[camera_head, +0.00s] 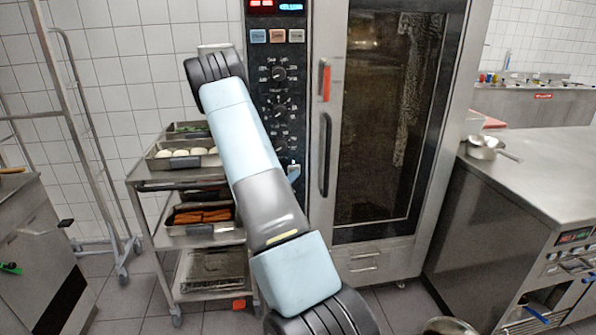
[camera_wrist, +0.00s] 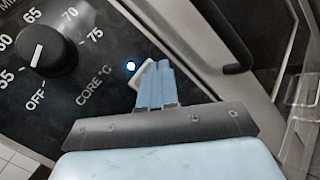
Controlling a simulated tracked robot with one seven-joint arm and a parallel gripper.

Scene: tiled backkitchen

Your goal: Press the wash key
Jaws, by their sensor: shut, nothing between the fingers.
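The oven's black control panel (camera_head: 279,135) stands left of the oven door. In the wrist view my gripper (camera_wrist: 154,72) is shut and empty, its blue fingertips against or just in front of a pale key (camera_wrist: 140,77) on the lower panel. A small blue light (camera_wrist: 130,67) glows beside that key. The fingers cover most of the key, and no label on it can be read, so I cannot tell how far it is pressed. In the head view only the blue tip of my gripper (camera_head: 293,171) shows past my arm, low on the panel.
A black "CORE °C" knob (camera_wrist: 47,50) is left of the fingers. The oven door handle (camera_head: 325,155) stands out just right of the panel. A tray trolley (camera_head: 150,215) is at the left, and a steel counter (camera_head: 540,175) at the right.

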